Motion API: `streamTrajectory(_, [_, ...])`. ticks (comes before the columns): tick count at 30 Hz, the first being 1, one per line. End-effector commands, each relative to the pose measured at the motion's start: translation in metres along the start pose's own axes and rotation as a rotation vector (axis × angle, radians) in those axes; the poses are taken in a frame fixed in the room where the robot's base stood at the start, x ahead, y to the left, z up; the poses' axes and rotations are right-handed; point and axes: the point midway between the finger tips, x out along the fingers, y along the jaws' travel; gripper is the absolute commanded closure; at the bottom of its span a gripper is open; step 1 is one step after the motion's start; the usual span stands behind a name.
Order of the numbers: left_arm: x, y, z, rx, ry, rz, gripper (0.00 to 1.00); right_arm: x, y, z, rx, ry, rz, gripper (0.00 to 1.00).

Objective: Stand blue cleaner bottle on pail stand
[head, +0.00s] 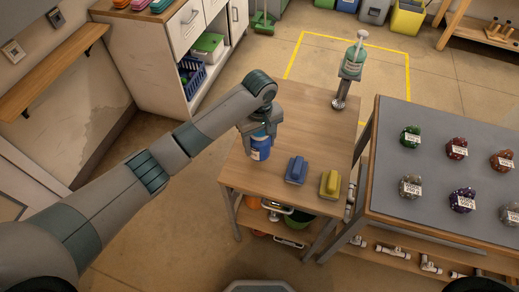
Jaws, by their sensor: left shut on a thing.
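The blue cleaner bottle (260,150) has a white label and is about upright at the left edge of the wooden stand (305,140). My left gripper (259,132) is shut on its upper part from above, hiding the bottle's top. I cannot tell whether the bottle's base touches the stand. Pails in green (299,222) and orange show on the stand's lower shelf, so this looks like the pail stand. My right gripper is not in view.
A blue brush or sponge (296,170) and a yellow one (330,185) lie at the stand's front. The grey-topped table (440,165) at right holds several labelled lumps. The stand's middle is clear.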

Motion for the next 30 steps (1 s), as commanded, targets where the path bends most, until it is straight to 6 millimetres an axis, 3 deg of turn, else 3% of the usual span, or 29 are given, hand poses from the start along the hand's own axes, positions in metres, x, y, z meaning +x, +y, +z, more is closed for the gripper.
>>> streamTrajectory(12, [0.037, 0.0, 0.0, 0.001, 0.0, -0.001, 0.8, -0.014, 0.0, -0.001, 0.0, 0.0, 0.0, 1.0])
streamTrajectory(24, [0.041, 0.0, 0.001, 0.001, 0.0, 0.001, 0.8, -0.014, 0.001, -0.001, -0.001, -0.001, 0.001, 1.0])
streamTrajectory(25, [0.042, 0.0, 0.001, 0.0, 0.0, 0.0, 0.42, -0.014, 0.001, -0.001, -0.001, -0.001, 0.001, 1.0])
streamTrajectory(27, [0.042, 0.0, 0.001, 0.001, 0.0, 0.0, 0.26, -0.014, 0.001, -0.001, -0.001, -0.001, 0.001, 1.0])
streamTrajectory(30, [0.042, 0.0, 0.001, 0.001, 0.0, -0.001, 0.26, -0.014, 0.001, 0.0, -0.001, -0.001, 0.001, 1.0])
